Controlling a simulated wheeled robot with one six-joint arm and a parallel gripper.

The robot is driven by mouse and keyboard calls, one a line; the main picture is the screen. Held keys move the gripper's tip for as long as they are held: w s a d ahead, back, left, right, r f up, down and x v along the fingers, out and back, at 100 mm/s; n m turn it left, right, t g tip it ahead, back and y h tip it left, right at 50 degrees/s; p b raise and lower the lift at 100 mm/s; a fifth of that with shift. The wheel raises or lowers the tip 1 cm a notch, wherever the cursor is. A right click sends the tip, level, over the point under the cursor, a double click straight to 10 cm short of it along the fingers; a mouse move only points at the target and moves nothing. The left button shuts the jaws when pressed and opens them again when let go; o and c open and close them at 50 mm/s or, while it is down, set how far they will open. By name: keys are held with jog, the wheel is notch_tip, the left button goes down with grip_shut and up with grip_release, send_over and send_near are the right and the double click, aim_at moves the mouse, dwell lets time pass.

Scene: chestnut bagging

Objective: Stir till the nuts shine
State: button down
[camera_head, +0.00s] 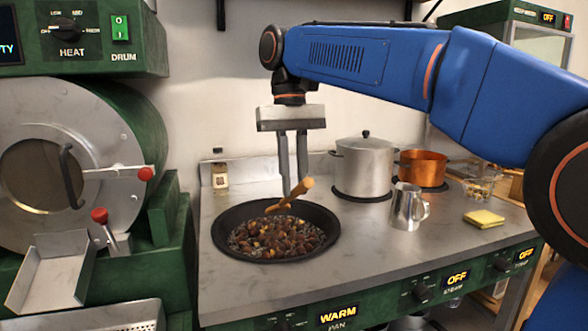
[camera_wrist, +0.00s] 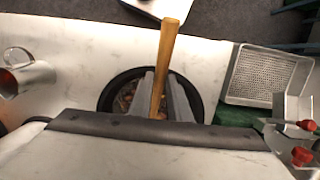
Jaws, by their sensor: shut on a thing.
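The black pan (camera_head: 330,221) sits on the left part of the metal counter, full of dark brown nuts (camera_head: 275,237) with some lighter pieces among them. My gripper (camera_head: 293,190) points straight down above the pan. It is shut on a wooden tool (camera_head: 291,194) with a light brown handle, held at a tilt over the nuts. The handle (camera_wrist: 167,50) stands between the two fingers in the wrist view, with the pan (camera_wrist: 110,90) beyond. The tool's lower end is at the nuts; I cannot tell how deep it goes.
A lidded steel pot (camera_head: 362,168), a copper pot (camera_head: 424,168) and a steel pitcher (camera_head: 407,207) stand right of the pan. A yellow sponge (camera_head: 484,218) lies farther right. The green drum roaster (camera_head: 130,110) is at left. The pan's panel reads WARM (camera_head: 338,314).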

jog(key=shift+f, duration=4.8)
